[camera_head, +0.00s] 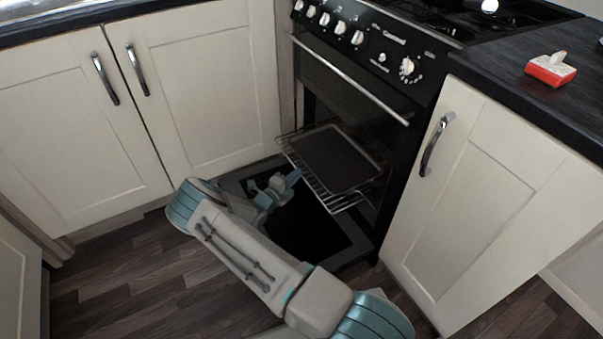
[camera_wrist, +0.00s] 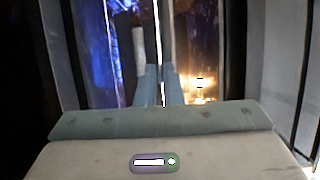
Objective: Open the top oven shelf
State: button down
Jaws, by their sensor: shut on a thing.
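The oven shelf (camera_head: 347,203) is a wire rack carrying a dark flat tray (camera_head: 335,157). In the head view it sticks out of the dark oven opening, over the lowered oven door (camera_head: 300,226). My gripper (camera_head: 292,178) is at the rack's front edge, left of the tray. In the wrist view my gripper (camera_wrist: 161,76) has its two fingers closed together on a thin bright bar, which appears to be the rack's front rail (camera_wrist: 158,32). The exact contact is too small to see in the head view.
The black stove (camera_head: 370,45) has a handle bar (camera_head: 345,80) above the opening. Cream cupboards stand left (camera_head: 205,90) and right (camera_head: 480,200), with metal handles. My arm reaches low across the wood floor (camera_head: 130,285). A red and white object (camera_head: 550,70) lies on the right worktop.

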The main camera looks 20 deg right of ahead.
dwell(0.3)
jog(key=c, duration=1.6)
grip_release()
jog(key=shift+o, duration=0.2)
jog(key=shift+a, duration=0.1)
jog(key=p+v, duration=0.3)
jog(key=v, duration=1)
jog(key=shift+s+a, duration=0.25)
jog(key=shift+s, duration=0.05)
